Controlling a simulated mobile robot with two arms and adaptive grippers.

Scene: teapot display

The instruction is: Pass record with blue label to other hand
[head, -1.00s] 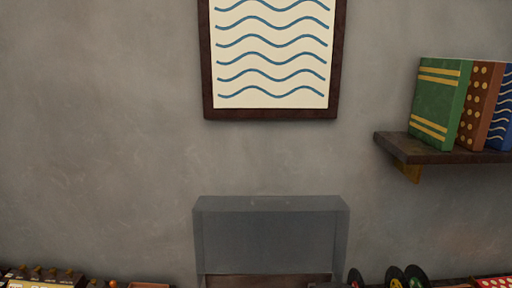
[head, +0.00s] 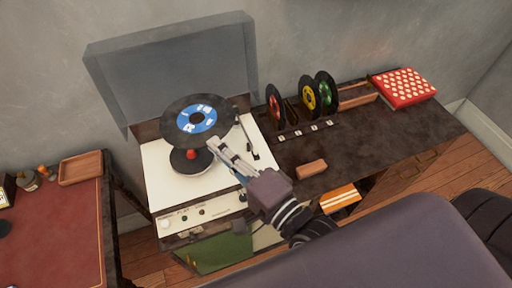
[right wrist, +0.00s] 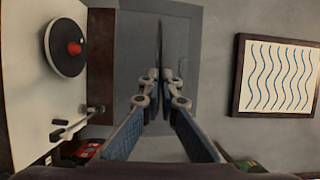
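The black record with the blue label (head: 181,126) is held above the record player's platter (head: 188,162), its label facing the head camera. My right gripper (head: 213,145) is shut on the record's lower right edge. In the right wrist view, the record (right wrist: 158,42) shows edge-on as a thin dark line between the closed fingertips of my right gripper (right wrist: 159,75). My left gripper is in neither view.
The white record player (head: 164,185) has a raised grey lid (head: 170,65) behind. To its right, a rack holds several records, near a red spotted box (head: 403,87) and a small brown block (head: 312,169). A red-topped table (head: 55,235) stands at left.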

